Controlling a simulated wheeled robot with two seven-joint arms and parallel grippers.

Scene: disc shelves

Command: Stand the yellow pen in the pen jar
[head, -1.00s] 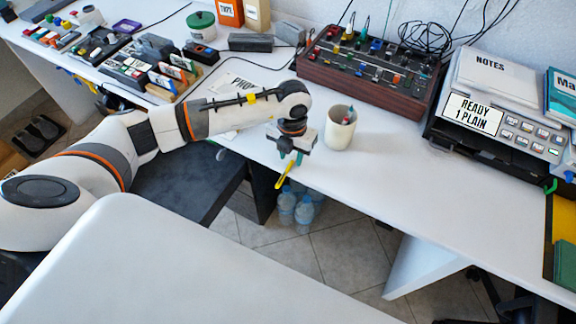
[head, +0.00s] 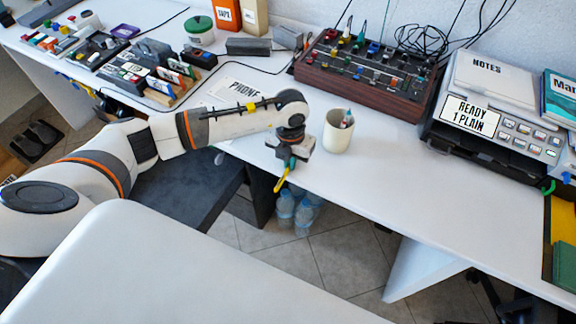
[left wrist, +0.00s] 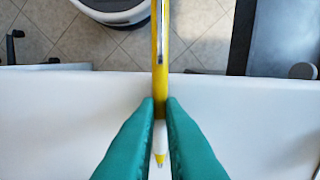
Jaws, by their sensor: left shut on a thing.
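The yellow pen (head: 282,180) is held in my left gripper (head: 288,165), near the front edge of the desk. In the left wrist view the green fingers (left wrist: 160,110) are shut on the yellow pen (left wrist: 161,60) close to its white tip end, and its long barrel reaches out past the desk edge. The pen jar (head: 338,133) is a cream cup standing on the desk just right of my gripper, with a pen or two showing in it. The pen and the jar are apart. My right gripper does not show.
A wood-sided mixer (head: 365,70) with knobs and cables stands behind the jar. A printer (head: 495,120) with a notes stack stands at the right. A phone sheet (head: 238,90) lies left of the jar. The desk right of the jar (head: 400,165) is clear.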

